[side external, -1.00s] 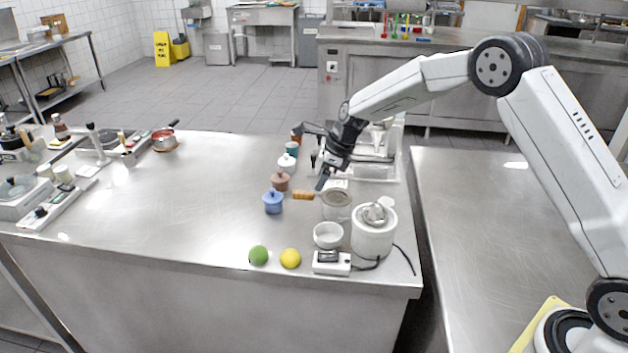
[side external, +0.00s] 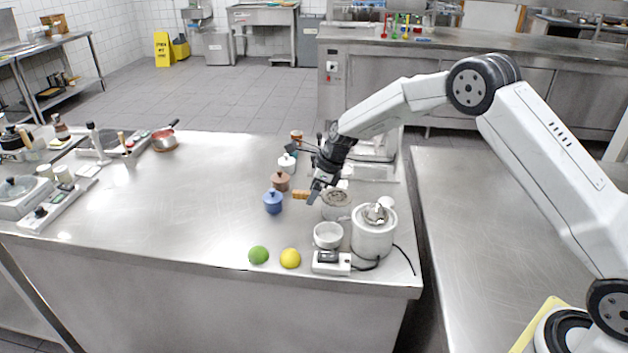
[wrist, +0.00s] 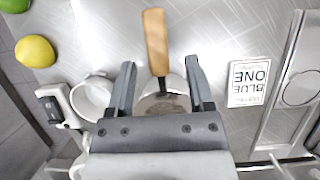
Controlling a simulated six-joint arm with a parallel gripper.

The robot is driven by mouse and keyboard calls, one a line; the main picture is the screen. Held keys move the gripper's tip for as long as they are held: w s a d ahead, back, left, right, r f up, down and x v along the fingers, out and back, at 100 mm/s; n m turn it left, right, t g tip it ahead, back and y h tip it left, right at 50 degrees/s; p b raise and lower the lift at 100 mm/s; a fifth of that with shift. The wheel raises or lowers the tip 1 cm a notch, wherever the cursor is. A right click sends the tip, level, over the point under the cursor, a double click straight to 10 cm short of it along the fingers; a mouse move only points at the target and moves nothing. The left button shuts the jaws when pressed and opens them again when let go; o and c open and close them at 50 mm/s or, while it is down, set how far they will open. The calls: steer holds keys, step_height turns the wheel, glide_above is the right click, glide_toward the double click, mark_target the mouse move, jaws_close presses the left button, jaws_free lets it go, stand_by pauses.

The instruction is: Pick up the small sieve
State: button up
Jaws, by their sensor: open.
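The small sieve has a wooden handle (side external: 299,195) pointing left and a round grey bowl (side external: 336,198) to its right. In the wrist view the handle (wrist: 155,42) points up the picture, and part of the bowl (wrist: 163,103) shows below it. My gripper (side external: 314,197) is over the sieve near where the handle meets the bowl. In the wrist view my gripper (wrist: 159,64) is open, with one finger on each side of the sieve and touching neither side. The lower bowl is hidden by the gripper body.
A white bowl (side external: 328,235), a white juicer (side external: 373,233), a lemon (side external: 290,258) and a lime (side external: 258,255) stand nearby at the front. Blue (side external: 273,202) and brown (side external: 280,182) lidded pots stand just left of the handle. The counter's middle left is clear.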

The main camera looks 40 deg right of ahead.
jaws_close()
steer(key=shift+r, duration=0.15)
steer(key=shift+r, duration=0.6)
steer(key=s+r, duration=1.1)
steer(key=s, duration=0.3)
steer(key=shift+d+r, duration=0.2)
steer(key=shift+r, duration=0.05)
stand_by(0.5)
